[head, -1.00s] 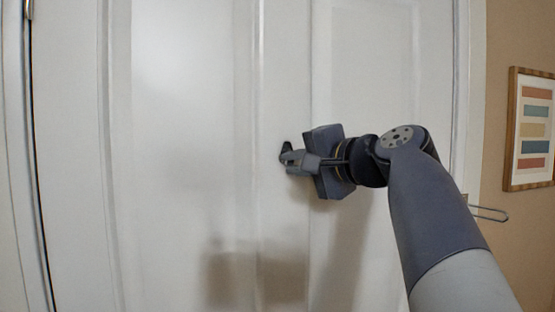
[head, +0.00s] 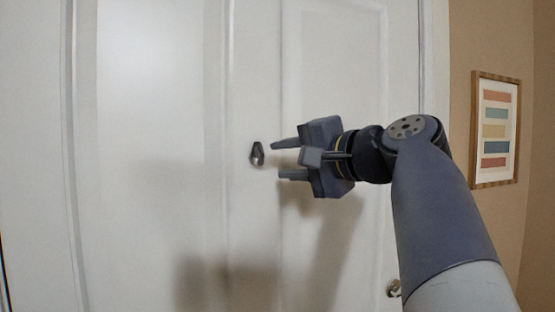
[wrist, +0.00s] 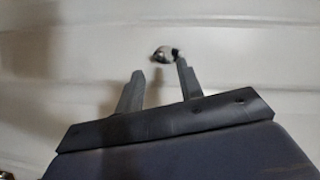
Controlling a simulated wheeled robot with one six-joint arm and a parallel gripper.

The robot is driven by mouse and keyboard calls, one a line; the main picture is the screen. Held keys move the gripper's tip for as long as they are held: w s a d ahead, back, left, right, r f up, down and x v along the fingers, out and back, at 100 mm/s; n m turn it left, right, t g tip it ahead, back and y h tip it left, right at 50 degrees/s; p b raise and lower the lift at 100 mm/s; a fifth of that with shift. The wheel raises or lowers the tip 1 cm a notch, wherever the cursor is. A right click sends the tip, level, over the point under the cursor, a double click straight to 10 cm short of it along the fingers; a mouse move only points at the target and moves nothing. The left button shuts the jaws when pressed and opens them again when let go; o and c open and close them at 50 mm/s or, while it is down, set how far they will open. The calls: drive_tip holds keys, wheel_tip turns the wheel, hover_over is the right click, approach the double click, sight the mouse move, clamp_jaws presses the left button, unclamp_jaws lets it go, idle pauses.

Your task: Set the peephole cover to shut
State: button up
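The peephole cover (head: 257,153) is a small dark metallic piece on the white door (head: 170,130), with its narrower end up in the head view. It also shows in the wrist view (wrist: 165,54), just beyond the fingertips. I cannot tell whether it covers the peephole lens. My gripper (head: 277,160) is open and empty, to the right of the cover. In the head view a gap shows between the fingertips and the cover. In the wrist view the two fingers (wrist: 160,68) are spread apart, with the right tip appearing close to the cover.
A door knob (head: 393,288) is low on the right side of the door, partly behind my arm. A framed striped picture (head: 495,130) hangs on the tan wall (head: 455,60) at the right. The door face left of the cover is clear.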

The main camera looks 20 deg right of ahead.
sight(260, 162)
drive_tip(key=shift+b+v, duration=0.4)
drive_tip(key=shift+v, duration=2.5)
drive_tip(key=shift+w+a, duration=0.1)
drive_tip(key=shift+p+x, duration=1.2)
drive_tip(key=shift+x, duration=4.2)
drive_tip(key=shift+f, duration=0.1)
